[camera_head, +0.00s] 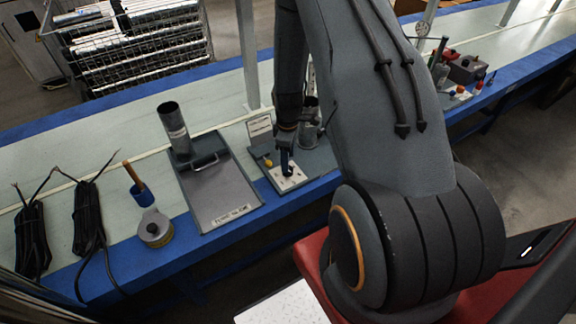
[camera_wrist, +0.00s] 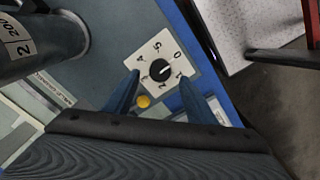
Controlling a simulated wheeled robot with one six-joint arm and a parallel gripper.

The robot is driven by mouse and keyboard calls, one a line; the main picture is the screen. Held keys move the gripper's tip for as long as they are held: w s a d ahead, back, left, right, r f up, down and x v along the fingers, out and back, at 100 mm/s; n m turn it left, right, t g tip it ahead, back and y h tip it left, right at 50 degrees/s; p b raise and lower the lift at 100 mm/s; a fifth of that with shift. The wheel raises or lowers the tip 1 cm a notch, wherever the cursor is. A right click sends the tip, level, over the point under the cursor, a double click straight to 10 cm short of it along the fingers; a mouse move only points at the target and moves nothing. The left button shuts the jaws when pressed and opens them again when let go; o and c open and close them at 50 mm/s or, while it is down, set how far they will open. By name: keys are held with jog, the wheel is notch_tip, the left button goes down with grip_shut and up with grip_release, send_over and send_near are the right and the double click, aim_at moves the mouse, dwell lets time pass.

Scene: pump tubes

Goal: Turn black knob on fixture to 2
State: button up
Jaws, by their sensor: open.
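The black knob (camera_wrist: 159,70) sits on a white square dial plate (camera_wrist: 150,55) with printed numbers around it. The 0, 4 and 5 are readable in the wrist view. A small pale mark shows on the knob's right side, toward the 0 and 1 side; its exact setting is hard to tell. My gripper (camera_wrist: 160,78) is open, its two blue fingers apart on either side of the knob in that view. In the head view my gripper (camera_head: 286,163) points down over the white dial plate (camera_head: 296,179) and hides the knob.
A yellow button (camera_wrist: 143,101) lies beside the dial plate. A grey cylinder (camera_wrist: 40,45) stands at the left in the wrist view. Black cable bundles (camera_head: 89,215) lie further left.

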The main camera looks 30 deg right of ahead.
jog(key=shift+f+p, duration=0.6)
jog(key=shift+f, duration=1.8)
jog(key=c, duration=1)
jog(key=shift+c, duration=0.2)
